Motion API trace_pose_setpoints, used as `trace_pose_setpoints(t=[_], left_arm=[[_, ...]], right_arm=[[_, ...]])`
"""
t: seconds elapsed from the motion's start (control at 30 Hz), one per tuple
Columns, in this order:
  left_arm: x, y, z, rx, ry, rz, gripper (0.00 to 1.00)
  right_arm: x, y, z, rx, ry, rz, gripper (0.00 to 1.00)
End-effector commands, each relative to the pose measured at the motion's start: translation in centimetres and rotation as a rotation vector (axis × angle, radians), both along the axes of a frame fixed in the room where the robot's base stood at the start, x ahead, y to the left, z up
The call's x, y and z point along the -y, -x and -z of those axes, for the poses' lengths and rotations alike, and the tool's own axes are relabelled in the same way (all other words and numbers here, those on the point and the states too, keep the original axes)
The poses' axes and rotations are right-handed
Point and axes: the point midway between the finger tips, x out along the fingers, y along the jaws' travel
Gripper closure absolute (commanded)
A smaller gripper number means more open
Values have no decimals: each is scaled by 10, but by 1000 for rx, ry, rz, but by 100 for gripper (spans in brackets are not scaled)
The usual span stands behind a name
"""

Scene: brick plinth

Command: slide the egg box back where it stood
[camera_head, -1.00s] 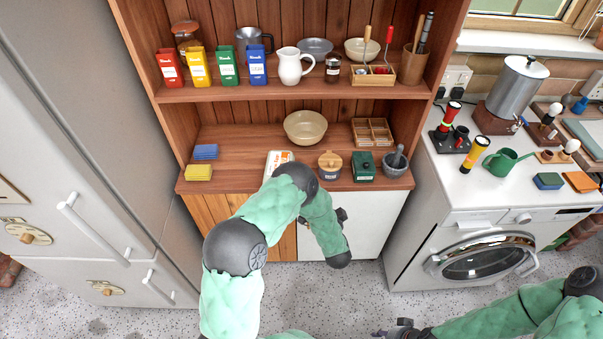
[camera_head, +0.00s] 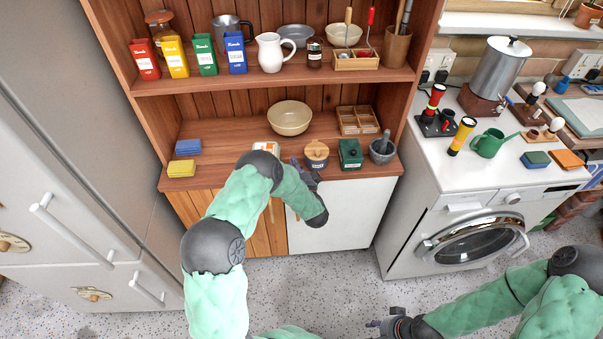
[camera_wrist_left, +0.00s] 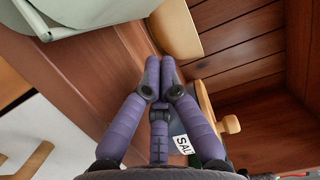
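A white carton with an orange label (camera_head: 265,147), which looks like the egg box, lies near the front of the dresser counter, partly hidden by my left arm. A pale rounded object (camera_wrist_left: 45,18) at the upper left of the left wrist view seems to be it. My left gripper (camera_head: 299,165) is at the counter's front, between the carton and the salt pot (camera_head: 316,153). In the wrist view the purple fingertips (camera_wrist_left: 166,64) are together and empty, apart from the pale object. My right gripper (camera_head: 374,324) is low over the floor; its fingers are too small to read.
A beige bowl (camera_head: 290,118) stands behind. A green box (camera_head: 350,153), a mortar (camera_head: 383,150) and a divided wooden tray (camera_head: 358,121) stand to the right. Blue (camera_head: 188,147) and yellow (camera_head: 181,169) blocks lie left, with bare counter between them and the carton.

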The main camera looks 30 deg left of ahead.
Motion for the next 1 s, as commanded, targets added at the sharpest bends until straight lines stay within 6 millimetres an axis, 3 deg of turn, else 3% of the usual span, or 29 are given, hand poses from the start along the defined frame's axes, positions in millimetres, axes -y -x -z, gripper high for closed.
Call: trace_pose_setpoints(t=[0.2, 0.7, 0.83, 1.0], left_arm=[[-19, 11, 0, 1, 1, -1, 100], [-25, 15, -1, 1, 1, 0, 100], [-43, 25, -1, -1, -1, -4, 100], [-80, 47, -2, 1, -1, -7, 100]], right_arm=[[0, 0, 6, 0, 0, 0, 60], [0, 0, 6, 0, 0, 0, 60], [0, 0, 2, 0, 0, 0, 60], [0, 0, -3, 0, 0, 0, 60]])
